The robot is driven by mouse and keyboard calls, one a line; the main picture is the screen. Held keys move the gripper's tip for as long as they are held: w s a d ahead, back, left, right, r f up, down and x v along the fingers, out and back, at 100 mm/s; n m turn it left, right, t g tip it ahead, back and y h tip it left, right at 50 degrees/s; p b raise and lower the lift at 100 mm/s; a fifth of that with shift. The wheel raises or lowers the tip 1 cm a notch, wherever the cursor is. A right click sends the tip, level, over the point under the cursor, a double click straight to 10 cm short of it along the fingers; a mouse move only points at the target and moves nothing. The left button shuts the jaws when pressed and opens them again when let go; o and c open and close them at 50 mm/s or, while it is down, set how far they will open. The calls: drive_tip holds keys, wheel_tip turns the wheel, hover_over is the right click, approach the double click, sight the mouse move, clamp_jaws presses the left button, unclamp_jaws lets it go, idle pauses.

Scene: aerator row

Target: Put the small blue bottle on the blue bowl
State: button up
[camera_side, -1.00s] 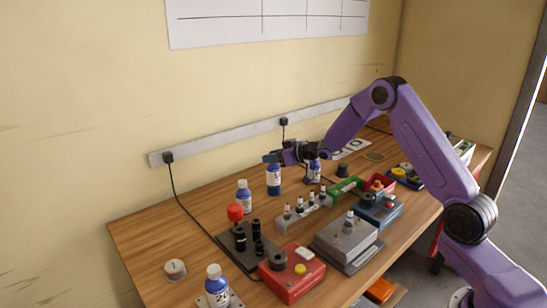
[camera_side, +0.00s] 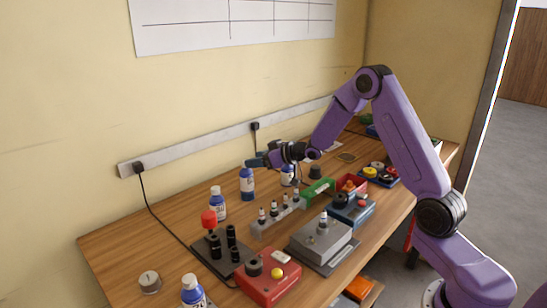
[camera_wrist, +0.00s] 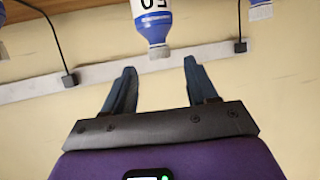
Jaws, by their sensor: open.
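Several white-and-blue bottles stand on the table in the side view: one at the front (camera_side: 192,291), one left of centre (camera_side: 218,204), one below my gripper's fingers (camera_side: 247,184) and one behind the wrist (camera_side: 288,174). I cannot tell which is the small blue one. My gripper (camera_side: 257,161) is open and empty, close to the top of the third bottle. In the wrist view, a bottle (camera_wrist: 152,18) appears upside down, its cap just beyond and between the open fingertips (camera_wrist: 160,66). I cannot make out a blue bowl.
A plate with black posts and a red knob (camera_side: 209,219), a red button box (camera_side: 268,280), a grey box (camera_side: 320,240), a vial rack (camera_side: 277,221) and a green bracket (camera_side: 318,190) crowd the middle. The table's left part is mostly clear.

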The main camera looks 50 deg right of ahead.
drive_tip(key=v, duration=0.7)
drive_tip(key=s+a+n+g, duration=0.4)
drive_tip(key=s+a+g, duration=0.2)
drive_tip(key=s+a, duration=1.05)
drive_tip(key=s+d+n+g+h, duration=0.1)
drive_tip(key=s+n+g+h, duration=0.2)
drive_tip(key=s, duration=2.2)
drive_tip(key=n+g, duration=0.2)
drive_tip(key=g, duration=0.2)
drive_tip(key=shift+s+r+n, duration=0.2)
drive_tip(key=shift+s+n, duration=0.1)
drive_tip(key=shift+s, duration=0.05)
